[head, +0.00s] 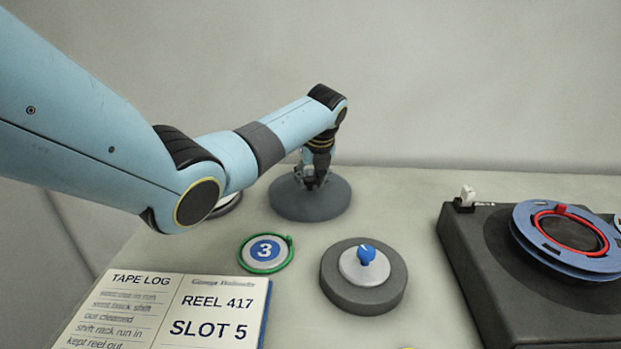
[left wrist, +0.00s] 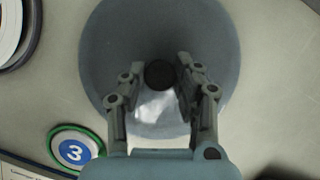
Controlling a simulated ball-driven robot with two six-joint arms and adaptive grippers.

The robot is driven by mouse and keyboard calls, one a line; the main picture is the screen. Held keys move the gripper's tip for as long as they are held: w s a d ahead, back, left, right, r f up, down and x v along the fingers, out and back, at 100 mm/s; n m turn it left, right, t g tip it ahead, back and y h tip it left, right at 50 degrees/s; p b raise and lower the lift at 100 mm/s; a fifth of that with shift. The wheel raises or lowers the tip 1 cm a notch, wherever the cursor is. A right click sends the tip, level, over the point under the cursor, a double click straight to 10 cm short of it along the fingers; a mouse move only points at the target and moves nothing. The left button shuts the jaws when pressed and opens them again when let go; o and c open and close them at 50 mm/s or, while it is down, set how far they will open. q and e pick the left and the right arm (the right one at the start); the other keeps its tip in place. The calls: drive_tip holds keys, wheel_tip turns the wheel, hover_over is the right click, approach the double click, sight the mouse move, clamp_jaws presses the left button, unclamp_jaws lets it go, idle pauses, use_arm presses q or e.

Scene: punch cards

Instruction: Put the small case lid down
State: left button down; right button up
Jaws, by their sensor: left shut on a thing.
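The small case lid is a round grey-blue disc (head: 311,203) with a dark knob at its centre; it stands at the back middle of the table in the head view. My left gripper (head: 317,178) points down over it and is shut on its knob. In the left wrist view the lid (left wrist: 110,50) fills the middle, with the knob between the fingertips of the gripper (left wrist: 160,76). Whether the lid touches the table or hangs just above it I cannot tell. My right gripper is not in view.
A green-ringed disc marked 3 (head: 266,252) and a dark round base (head: 362,297) with a blue knob (head: 366,254) lie in front. An open tape log (head: 180,310) is front left, a dark machine (head: 480,270) with a blue reel (head: 530,245) right. A rimmed round thing (left wrist: 14,30) lies left.

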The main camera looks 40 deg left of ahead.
use_arm(q)
drive_tip(key=c, duration=1.2)
unclamp_jaws()
drive_tip(key=shift+o, duration=1.1)
drive_tip(key=p+v, duration=0.2)
drive_tip(key=v, duration=1)
